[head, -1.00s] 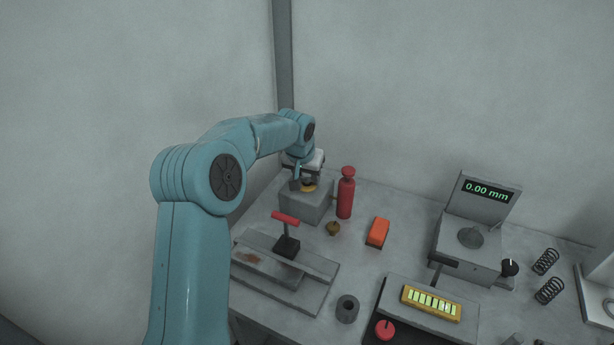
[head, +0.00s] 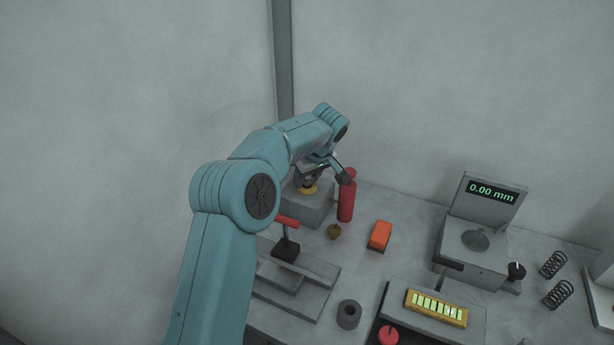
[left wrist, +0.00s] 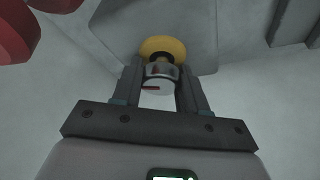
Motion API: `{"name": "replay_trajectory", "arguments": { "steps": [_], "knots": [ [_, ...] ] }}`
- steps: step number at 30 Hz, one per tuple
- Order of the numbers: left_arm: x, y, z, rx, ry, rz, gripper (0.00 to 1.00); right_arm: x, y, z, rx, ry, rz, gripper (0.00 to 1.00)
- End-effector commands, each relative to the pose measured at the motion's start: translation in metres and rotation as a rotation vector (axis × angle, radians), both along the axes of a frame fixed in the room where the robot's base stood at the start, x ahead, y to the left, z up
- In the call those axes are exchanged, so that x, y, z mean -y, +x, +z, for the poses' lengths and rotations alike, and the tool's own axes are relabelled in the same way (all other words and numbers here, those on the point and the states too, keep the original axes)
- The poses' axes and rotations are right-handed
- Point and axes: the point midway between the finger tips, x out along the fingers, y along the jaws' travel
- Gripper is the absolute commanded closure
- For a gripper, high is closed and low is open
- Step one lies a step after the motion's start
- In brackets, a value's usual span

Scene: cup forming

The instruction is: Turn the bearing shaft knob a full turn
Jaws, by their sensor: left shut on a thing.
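The bearing block (head: 305,208) is a grey box at the back left of the bench, with a yellow ring (head: 309,190) on top. My left gripper (head: 310,180) is over it, its arm coming from the left. In the left wrist view, the two fingers of the left gripper (left wrist: 160,82) are shut on the shaft knob (left wrist: 158,86), a pale round cap with a red mark. The yellow ring (left wrist: 163,47) shows beyond the knob. In the head view the knob is mostly hidden by the gripper. My right gripper is not in view.
A red bottle (head: 347,198) stands just right of the block, close to my wrist. A small brass piece (head: 334,231), an orange block (head: 380,235) and a red-handled press (head: 287,249) are nearby. A gauge reading 0.00 mm (head: 492,193) stands farther right.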

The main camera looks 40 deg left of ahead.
Motion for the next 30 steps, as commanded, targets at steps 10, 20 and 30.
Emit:
{"name": "replay_trajectory", "arguments": {
  "steps": [10,20,30],
  "knots": [
    [-0.003,0.001,0.006,0.012,0.008,0.241,0.88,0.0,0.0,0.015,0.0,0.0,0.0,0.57],
    [-0.004,0.0,0.005,0.014,0.008,0.344,0.88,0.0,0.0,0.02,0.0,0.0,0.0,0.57],
    [-0.005,0.0,0.005,0.014,0.008,0.359,0.88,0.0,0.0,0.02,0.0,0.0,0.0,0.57]
  ]
}}
